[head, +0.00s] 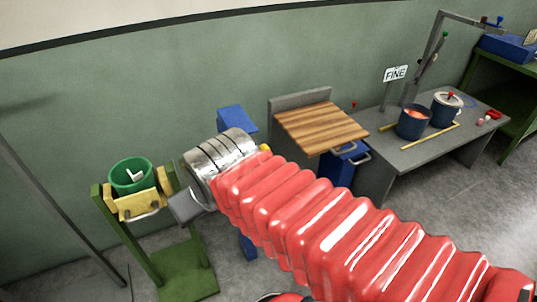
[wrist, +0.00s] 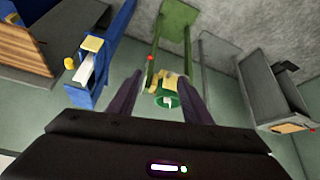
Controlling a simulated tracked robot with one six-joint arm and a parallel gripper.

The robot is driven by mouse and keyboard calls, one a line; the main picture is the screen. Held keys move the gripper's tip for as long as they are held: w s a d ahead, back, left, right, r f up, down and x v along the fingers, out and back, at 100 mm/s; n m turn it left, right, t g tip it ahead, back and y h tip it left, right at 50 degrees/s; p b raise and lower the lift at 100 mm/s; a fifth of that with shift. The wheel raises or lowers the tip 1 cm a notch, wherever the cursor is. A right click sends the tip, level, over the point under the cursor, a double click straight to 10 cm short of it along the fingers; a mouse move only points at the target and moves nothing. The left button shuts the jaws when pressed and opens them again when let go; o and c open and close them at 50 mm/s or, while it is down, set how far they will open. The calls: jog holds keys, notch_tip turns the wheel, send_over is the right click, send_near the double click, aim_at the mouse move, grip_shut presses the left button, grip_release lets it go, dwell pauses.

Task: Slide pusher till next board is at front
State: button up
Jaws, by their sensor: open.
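In the wrist view my gripper (wrist: 161,78) is open, its two dark fingers apart with nothing held between them. A blue upright holder (wrist: 104,52) stands left of the fingers, with a yellow block (wrist: 93,44), a white piece (wrist: 85,69) and a small yellow knob (wrist: 70,63). I cannot tell which part is the pusher, nor make out separate boards. In the head view, the holder's blue top (head: 232,117) shows behind my metal wrist; my arm hides much of the rest. My fingers are mostly hidden there.
A green cup (head: 128,172) sits in a green stand with yellow blocks (head: 148,200) at left; its cup also shows beyond my fingertips (wrist: 166,101). A striped wooden top (head: 320,126) stands right of the holder. A grey table (head: 400,157) carries two pots beside a FINE sign.

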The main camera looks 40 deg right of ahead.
jog(key=w+d+f+t+h, duration=0.1)
jog(key=w+d+f, duration=0.2)
jog(key=w+d, duration=0.3)
jog(key=w+d+f+m+t+h, duration=0.1)
jog(key=w+d+f+t, duration=0.2)
jog(key=d, duration=0.6)
jog(key=w+d+f+h, duration=0.2)
jog(key=w+d+f, duration=0.25)
jog(key=d, duration=0.25)
jog(key=d+f+t, duration=0.3)
jog(key=d+f, duration=0.3)
jog(key=s+d+f+m+t, duration=0.2)
jog(key=s+m+t, duration=0.2)
jog(key=s, duration=0.4)
jog(key=shift+s+d+f+h, duration=0.2)
jog(key=shift+d+f+h, duration=0.1)
jog(key=shift+f, duration=0.1)
jog(key=shift+w, duration=0.2)
jog(key=x, duration=1.3)
jog(key=shift+w, duration=0.25)
jog(key=shift+c, duration=0.7)
